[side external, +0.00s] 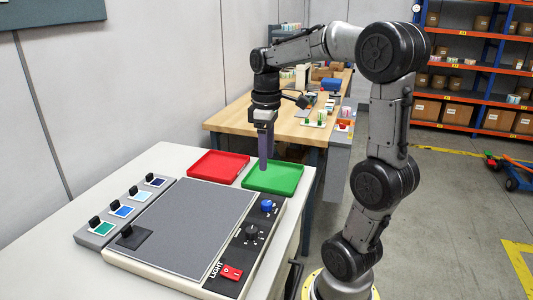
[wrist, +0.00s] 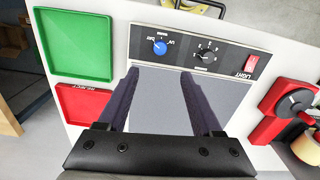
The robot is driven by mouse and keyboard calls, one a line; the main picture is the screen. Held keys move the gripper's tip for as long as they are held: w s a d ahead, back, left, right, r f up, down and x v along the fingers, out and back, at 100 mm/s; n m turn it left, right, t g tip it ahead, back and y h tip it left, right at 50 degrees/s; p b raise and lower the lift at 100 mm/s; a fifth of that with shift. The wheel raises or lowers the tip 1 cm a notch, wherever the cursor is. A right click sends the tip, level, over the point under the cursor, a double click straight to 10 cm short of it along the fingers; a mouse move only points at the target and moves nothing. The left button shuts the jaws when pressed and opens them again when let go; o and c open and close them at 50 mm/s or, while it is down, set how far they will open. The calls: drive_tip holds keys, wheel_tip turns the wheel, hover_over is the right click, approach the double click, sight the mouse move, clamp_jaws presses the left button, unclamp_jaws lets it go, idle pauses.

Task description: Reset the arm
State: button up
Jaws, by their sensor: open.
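My gripper (side external: 264,163) hangs pointing down above the table, near the far edge of the label rewinder panel and in front of the green tray. In the wrist view its two dark fingers (wrist: 160,78) are apart with nothing between them. The grey panel (side external: 195,225) lies below, with a blue knob (side external: 266,206), a black knob (side external: 252,231) and a red light switch (side external: 231,272) along its right side. These also show at the top of the wrist view, with the blue knob (wrist: 160,47) between the fingertips in the picture.
A green tray (side external: 290,180) and a red tray (side external: 218,164) sit behind the panel. A strip of several coloured samples (side external: 122,212) lies left of it. The wrist view shows a red device (wrist: 280,105) at right. A wooden bench (side external: 225,121) stands behind.

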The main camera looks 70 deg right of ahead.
idle(0.4)
drive_tip(key=s+a+r+n+t, duration=0.2)
drive_tip(key=a+r+n, duration=0.1)
drive_tip(key=a, duration=0.7)
drive_tip(key=s+a+f+m+t, duration=0.3)
drive_tip(key=s+a+f+m, duration=0.1)
drive_tip(key=a+f, duration=0.1)
drive_tip(key=shift+s+a+t, duration=0.3)
drive_tip(key=shift+a, duration=0.45)
